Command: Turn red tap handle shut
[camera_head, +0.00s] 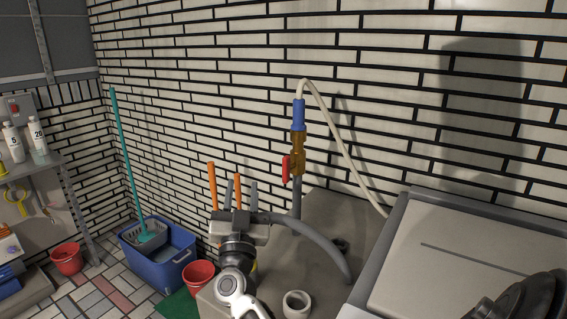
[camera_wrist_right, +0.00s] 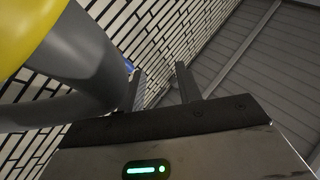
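The tap has a brass body (camera_head: 298,150) on a grey upright pipe at the tiled wall, with a blue connector (camera_head: 299,113) on top. Its red handle (camera_head: 286,168) hangs along the left side of the brass body, roughly in line with the pipe. My right gripper (camera_head: 241,192) points up, lower and to the left of the handle, apart from it. Its two fingers (camera_wrist_right: 162,85) stand apart with nothing between them in the right wrist view. A small blue patch (camera_wrist_right: 128,67) shows beside the left finger there. The handle is not identifiable in that view. My left gripper is not in view.
A grey hose (camera_head: 317,242) curves close to the right gripper; a grey tube also looms large in the wrist view (camera_wrist_right: 75,60). Orange handles (camera_head: 212,186) stand near the gripper. A pale hose (camera_head: 345,150) drops from the tap. A grey-topped appliance (camera_head: 470,255) fills the right.

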